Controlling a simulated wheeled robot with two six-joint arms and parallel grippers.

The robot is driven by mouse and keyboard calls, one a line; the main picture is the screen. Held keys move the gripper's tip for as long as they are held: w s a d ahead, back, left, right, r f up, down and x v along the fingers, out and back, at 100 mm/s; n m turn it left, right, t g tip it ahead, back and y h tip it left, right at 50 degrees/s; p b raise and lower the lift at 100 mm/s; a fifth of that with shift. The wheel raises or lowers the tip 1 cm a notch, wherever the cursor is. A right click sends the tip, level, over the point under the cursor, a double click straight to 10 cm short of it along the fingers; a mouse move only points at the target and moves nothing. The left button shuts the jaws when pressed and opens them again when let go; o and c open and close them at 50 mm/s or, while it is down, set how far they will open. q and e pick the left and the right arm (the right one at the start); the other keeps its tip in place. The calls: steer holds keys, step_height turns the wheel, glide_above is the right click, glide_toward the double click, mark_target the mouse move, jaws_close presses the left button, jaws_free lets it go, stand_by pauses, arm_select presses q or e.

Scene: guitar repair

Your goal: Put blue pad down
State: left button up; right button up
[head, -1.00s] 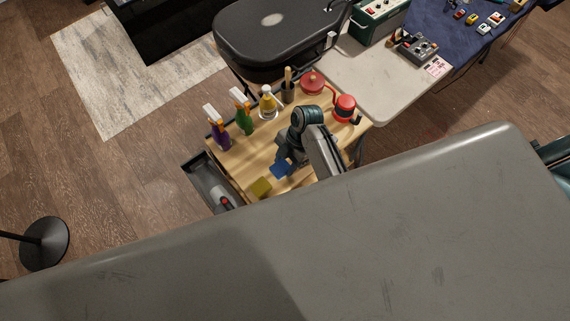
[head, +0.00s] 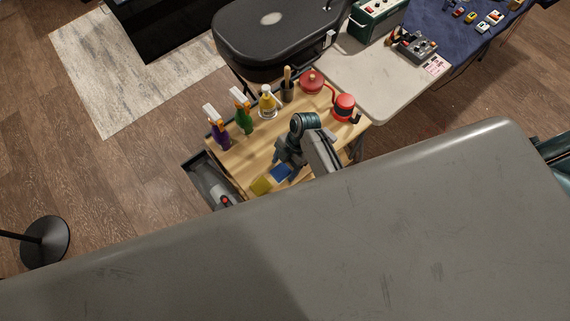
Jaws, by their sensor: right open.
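The blue pad (head: 279,173) lies on the wooden tabletop (head: 222,160), beside the yellow pad (head: 261,185). My right gripper (head: 279,159) is open just behind the blue pad in the head view. Its fingertips are small and partly hidden by the arm, so a slight gap or touch with the pad cannot be told. My left gripper is not in view.
Purple (head: 219,134), green (head: 244,119) and yellow (head: 267,103) bottles line the table's back left edge. A brush holder (head: 287,90), a red tin (head: 312,82) and a red can (head: 344,106) stand behind the arm. An open drawer (head: 202,177) juts out at left. A large grey surface (head: 330,240) fills the front.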

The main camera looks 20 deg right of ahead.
steer(key=shift+r, duration=0.15)
steer(key=shift+d+r, duration=0.1)
steer(key=shift+r, duration=0.05)
steer(key=b+v, duration=0.4)
steer(key=v, duration=0.7)
steer(key=shift+r, duration=0.3)
steer(key=shift+d, duration=0.15)
